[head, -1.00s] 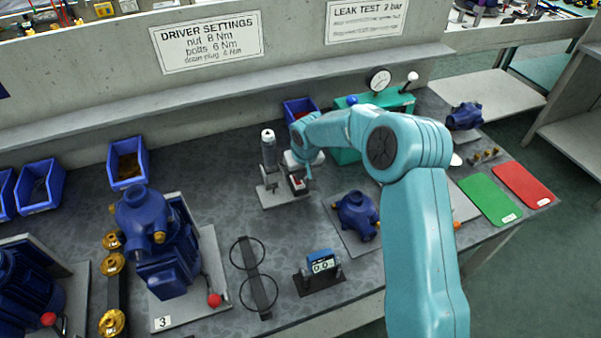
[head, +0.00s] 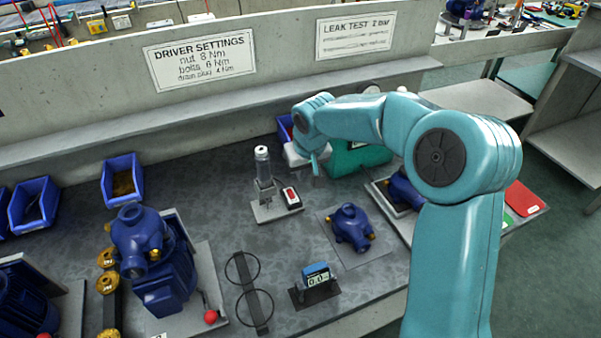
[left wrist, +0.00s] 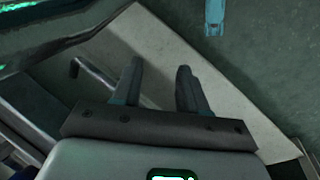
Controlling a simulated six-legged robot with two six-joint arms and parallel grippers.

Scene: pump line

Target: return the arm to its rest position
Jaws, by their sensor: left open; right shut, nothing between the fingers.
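My right arm (head: 455,220) comes in from the right and bends over the bench. My right gripper (head: 315,170) is at its far end, shut and empty, above the bench behind the red rocker switch (head: 291,196). It appears apart from the switch; its exact height cannot be told. My left gripper (left wrist: 158,85) is in the left wrist view, fingers apart, with nothing between them. A pale slanted panel lies behind its fingers. The left arm does not show in the head view.
A driver on its stand (head: 263,180) is left of the right gripper. A blue pump housing (head: 350,228) sits on a grey mat. A teal leak tester (head: 357,158) is partly behind my arm. A small display (head: 317,278) and a large pump (head: 150,255) stand nearer the front.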

